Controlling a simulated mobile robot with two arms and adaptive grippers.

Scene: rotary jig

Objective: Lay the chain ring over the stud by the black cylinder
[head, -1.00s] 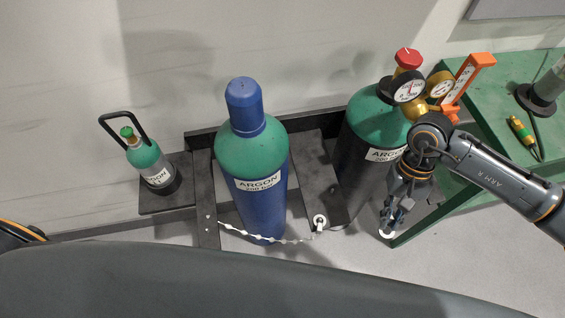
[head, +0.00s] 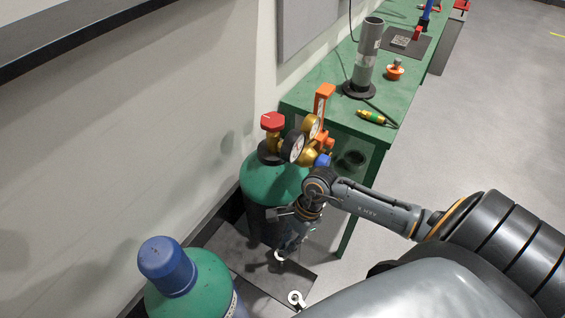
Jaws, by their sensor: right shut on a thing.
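My right gripper (head: 283,247) is low in front of the black cylinder (head: 265,224), which has a green shoulder. It is shut, with a small white ring (head: 280,255) at its tips; the picture is too small to show a chain on that ring. Another white ring-like fitting (head: 296,298) shows on the dark rack plate near the bottom edge, apart from the gripper. I cannot tell whether a stud stands inside it. No other stud is clear by the black cylinder, whose lower front is partly behind my gripper. My left gripper is out of view.
A regulator with gauges and a red knob (head: 273,121) tops the black cylinder. Floor is free at right.

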